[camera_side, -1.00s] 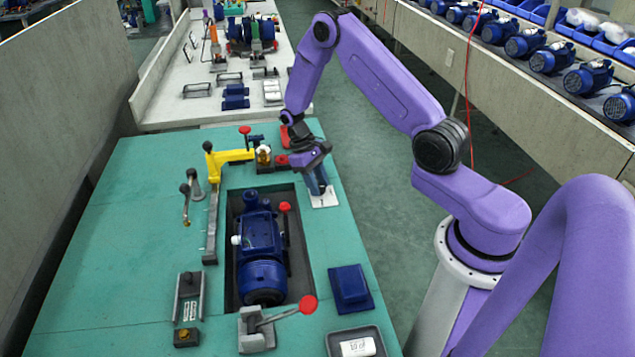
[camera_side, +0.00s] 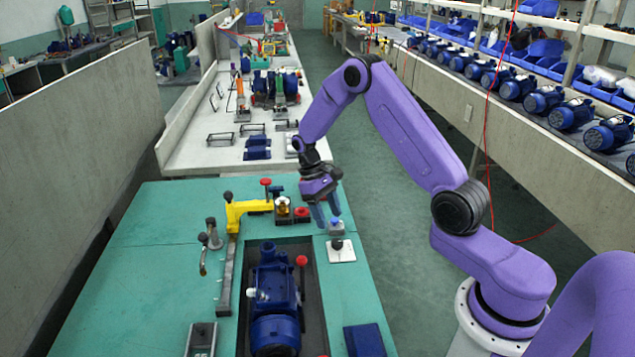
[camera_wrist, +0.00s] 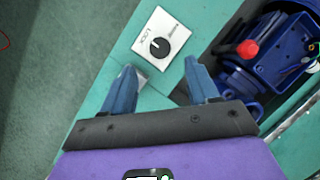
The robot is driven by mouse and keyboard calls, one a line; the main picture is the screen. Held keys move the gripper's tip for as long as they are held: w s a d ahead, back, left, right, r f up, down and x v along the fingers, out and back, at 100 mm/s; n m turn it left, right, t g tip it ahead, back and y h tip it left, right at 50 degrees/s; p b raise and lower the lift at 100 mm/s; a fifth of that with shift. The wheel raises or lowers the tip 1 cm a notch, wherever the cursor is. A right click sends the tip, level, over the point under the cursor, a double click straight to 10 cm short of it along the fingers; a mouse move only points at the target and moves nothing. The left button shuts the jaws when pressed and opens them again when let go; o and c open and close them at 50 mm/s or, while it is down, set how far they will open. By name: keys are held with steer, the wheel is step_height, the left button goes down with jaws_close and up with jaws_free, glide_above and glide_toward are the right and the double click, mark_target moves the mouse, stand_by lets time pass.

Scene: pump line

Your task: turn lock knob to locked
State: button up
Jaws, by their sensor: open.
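The lock knob (camera_wrist: 159,47) is a round black knob with a white pointer line, on a white square plate (camera_wrist: 175,32) marked "LOCK". In the side view the knob (camera_side: 337,244) sits on its plate (camera_side: 348,255) near the table's right edge. My gripper (camera_side: 328,225) is above and just behind the plate, fingers pointing down. In the wrist view my gripper's blue fingers (camera_wrist: 159,78) are spread apart with nothing held, and the knob lies beyond their tips.
A blue pump motor (camera_side: 274,300) sits in a recess left of the plate, with a red-tipped lever (camera_side: 301,261) beside it. A yellow clamp arm (camera_side: 246,208) stands left of my gripper. A blue block (camera_side: 364,341) is in front. The teal table (camera_side: 170,260) is clear at left.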

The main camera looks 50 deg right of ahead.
steer(key=v, duration=1)
steer(key=shift+a, duration=0.1)
